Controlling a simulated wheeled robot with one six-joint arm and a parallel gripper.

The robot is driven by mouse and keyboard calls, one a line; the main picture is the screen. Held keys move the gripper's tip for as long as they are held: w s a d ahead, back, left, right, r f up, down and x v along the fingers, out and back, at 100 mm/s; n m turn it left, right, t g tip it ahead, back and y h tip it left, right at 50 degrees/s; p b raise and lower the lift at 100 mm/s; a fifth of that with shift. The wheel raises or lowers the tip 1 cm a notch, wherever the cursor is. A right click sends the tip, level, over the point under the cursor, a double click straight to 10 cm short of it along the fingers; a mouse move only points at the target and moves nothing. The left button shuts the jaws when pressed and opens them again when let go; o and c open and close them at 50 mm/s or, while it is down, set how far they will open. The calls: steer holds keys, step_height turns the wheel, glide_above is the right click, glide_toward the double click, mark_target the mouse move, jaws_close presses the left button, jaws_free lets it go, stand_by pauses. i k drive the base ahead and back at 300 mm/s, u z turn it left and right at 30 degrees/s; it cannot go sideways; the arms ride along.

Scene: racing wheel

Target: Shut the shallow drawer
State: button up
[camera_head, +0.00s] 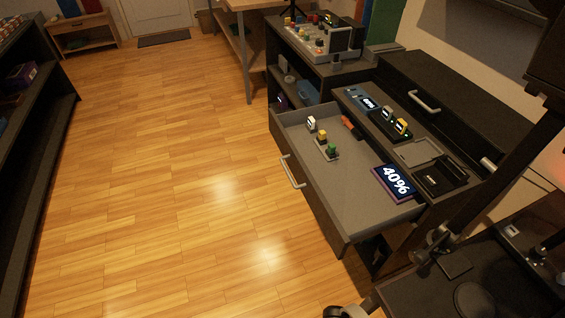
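The shallow drawer (352,184) is pulled well out of the dark cabinet, with its grey inside showing. Its dark front faces the open floor on the left and carries a pale bar handle (291,171). Inside lie a few small toy-like pieces (322,138) toward the far end, an orange piece (348,122) near the cabinet side, and a "40%" sign (394,182) at the near right. I cannot make out my gripper in this view. A pale and dark rounded part is cut off at the bottom edge, and I cannot tell what it is.
The cabinet top (405,130) holds small cars and trays. Behind it is a black unit with another handle (424,103). A dark rig (470,290) fills the lower right. Dark shelves (40,120) stand left. The wooden floor (170,180) between is clear.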

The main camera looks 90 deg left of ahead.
mark_target(350, 206)
steer(key=u, duration=2.65)
steer(key=k, duration=0.5)
steer(key=u, duration=0.6)
steer(key=i, duration=1.65)
steer(key=z, duration=0.25)
